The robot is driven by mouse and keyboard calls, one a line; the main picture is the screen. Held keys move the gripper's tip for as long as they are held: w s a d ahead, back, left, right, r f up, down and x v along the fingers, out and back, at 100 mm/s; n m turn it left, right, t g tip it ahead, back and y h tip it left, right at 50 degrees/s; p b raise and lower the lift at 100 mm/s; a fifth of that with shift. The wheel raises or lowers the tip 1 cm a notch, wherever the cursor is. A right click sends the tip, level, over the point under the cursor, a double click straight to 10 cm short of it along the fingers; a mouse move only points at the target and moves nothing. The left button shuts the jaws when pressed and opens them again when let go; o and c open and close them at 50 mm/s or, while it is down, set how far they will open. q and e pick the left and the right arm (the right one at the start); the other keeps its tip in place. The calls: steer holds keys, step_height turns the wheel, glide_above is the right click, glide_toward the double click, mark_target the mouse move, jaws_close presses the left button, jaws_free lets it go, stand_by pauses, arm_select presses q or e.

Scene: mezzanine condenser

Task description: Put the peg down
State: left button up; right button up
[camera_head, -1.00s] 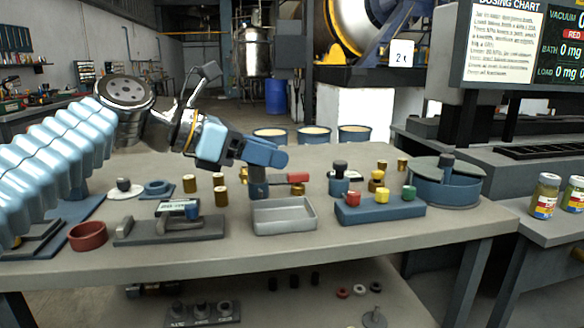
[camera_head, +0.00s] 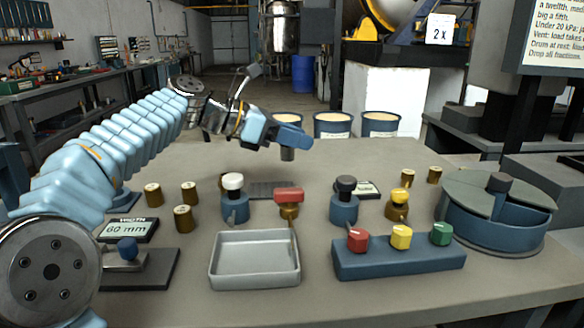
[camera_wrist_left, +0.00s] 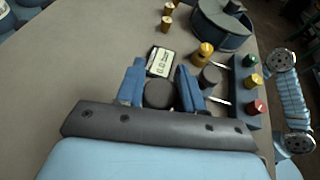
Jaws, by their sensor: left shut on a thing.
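My left gripper (camera_head: 290,143) is shut on a peg, a short dark grey cylinder (camera_head: 288,154) that hangs below the blue fingers. In the head view it is above the rear part of the grey bench (camera_head: 330,165), behind the row of valves. In the left wrist view the peg's round dark end (camera_wrist_left: 158,94) sits between the two blue fingers, just in front of a small label plate (camera_wrist_left: 160,62). Whether the peg touches the bench is unclear. My right gripper is not seen.
A red-handled valve (camera_head: 289,198), a white-topped valve (camera_head: 234,184) and a black-topped valve (camera_head: 345,187) stand on the bench. In front are an empty grey tray (camera_head: 255,284) and a blue block with coloured knobs (camera_head: 400,262). A round blue drum (camera_head: 495,230) stands right.

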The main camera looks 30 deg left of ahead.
mark_target(293, 152)
arm_select(q)
steer(key=w+f, duration=0.1)
steer(key=w+a+f, duration=0.1)
steer(key=f, duration=0.1)
steer(key=w+a+f, duration=0.1)
steer(key=shift+f, duration=0.3)
steer(key=shift+w+a+f, duration=0.1)
steer(key=shift+w+f, duration=0.05)
steer(key=shift+f, duration=0.85)
steer(key=shift+w+f, duration=0.15)
steer(key=shift+f, duration=0.8)
steer(key=o, duration=1)
steer(key=shift+f, duration=0.1)
steer(key=shift+o, duration=0.2)
steer(key=shift+a+r, duration=0.15)
steer(key=shift+r, duration=0.05)
steer(key=v, duration=1.1)
steer(key=shift+s+a, duration=0.25)
steer(key=shift+s, duration=0.05)
